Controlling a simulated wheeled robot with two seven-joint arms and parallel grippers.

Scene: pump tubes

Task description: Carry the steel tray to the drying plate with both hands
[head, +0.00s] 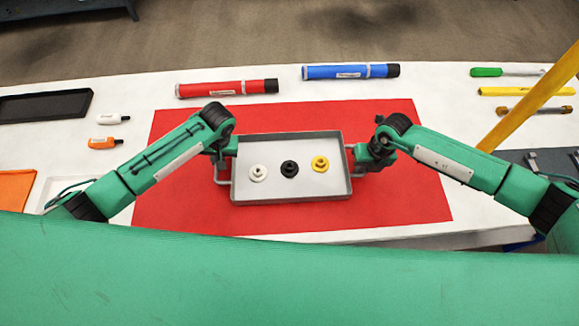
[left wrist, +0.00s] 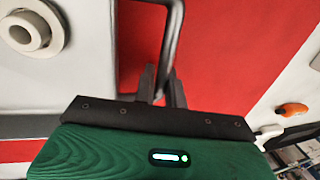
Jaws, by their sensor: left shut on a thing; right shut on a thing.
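The steel tray (head: 333,191) is a shallow grey rectangle over the red mat in the middle of the head view. It holds a white part (head: 258,173), a black part (head: 289,169) and a yellow part (head: 320,164) in a row. My left gripper (head: 222,158) is shut on its left handle, a bent bar that shows in the left wrist view (left wrist: 172,45). My right gripper (head: 360,158) is at the right side, shut on that handle, its fingertips mostly hidden by the wrist. The tray looks level; I cannot tell whether it touches the mat.
The red mat (head: 400,200) lies on a white table (head: 140,85). A red tube (head: 225,89) and a blue tube (head: 345,72) lie behind it. A black tray (head: 45,105) and small bottles (head: 105,143) are at left. Tools (head: 510,72) lie at right.

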